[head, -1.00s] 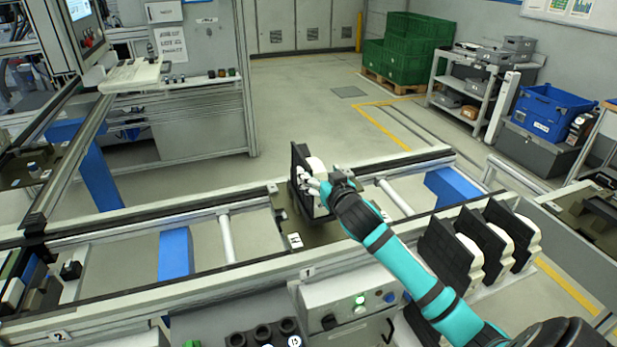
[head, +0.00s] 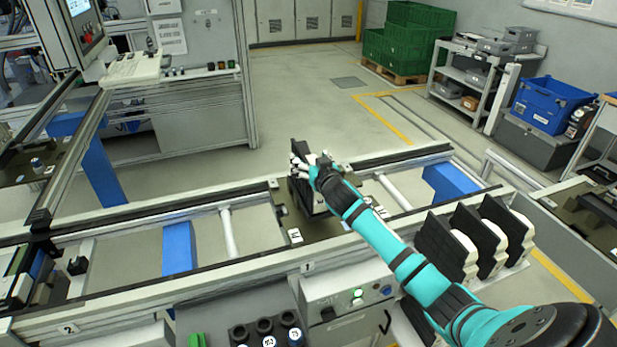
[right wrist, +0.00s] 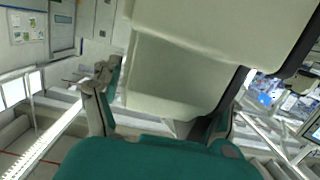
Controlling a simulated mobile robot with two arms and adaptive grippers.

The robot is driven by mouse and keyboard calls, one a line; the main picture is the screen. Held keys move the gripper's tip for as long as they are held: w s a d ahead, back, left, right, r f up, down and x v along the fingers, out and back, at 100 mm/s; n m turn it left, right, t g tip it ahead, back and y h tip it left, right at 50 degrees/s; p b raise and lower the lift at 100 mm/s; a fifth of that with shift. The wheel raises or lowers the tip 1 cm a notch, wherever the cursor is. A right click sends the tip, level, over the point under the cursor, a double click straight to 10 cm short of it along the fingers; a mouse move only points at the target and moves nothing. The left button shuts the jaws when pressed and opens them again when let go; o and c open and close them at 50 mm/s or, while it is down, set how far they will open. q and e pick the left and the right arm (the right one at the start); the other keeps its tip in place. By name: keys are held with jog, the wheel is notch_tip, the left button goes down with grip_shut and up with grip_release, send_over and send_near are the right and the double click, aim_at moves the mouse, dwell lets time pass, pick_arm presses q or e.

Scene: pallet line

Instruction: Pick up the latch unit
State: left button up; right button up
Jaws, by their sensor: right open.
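The latch unit (head: 303,192), a black plate with a cream body, stands on the pallet (head: 320,228) in the middle of the line. My right gripper (head: 312,162) is at its upper part and hides much of it in the head view. In the right wrist view, the cream body (right wrist: 185,75) fills the space in front of the palm. The open fingers (right wrist: 165,110) show to its left and right; contact is not clear. My left gripper is not in view.
Several similar black-and-cream units (head: 447,250) stand in a row at right, beside my right arm. The conveyor's front rail (head: 200,285) runs below the pallet. A control box (head: 345,300) with buttons is in front of it.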

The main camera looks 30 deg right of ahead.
grip_shut()
dwell(0.4)
jog(key=shift+r, duration=0.1)
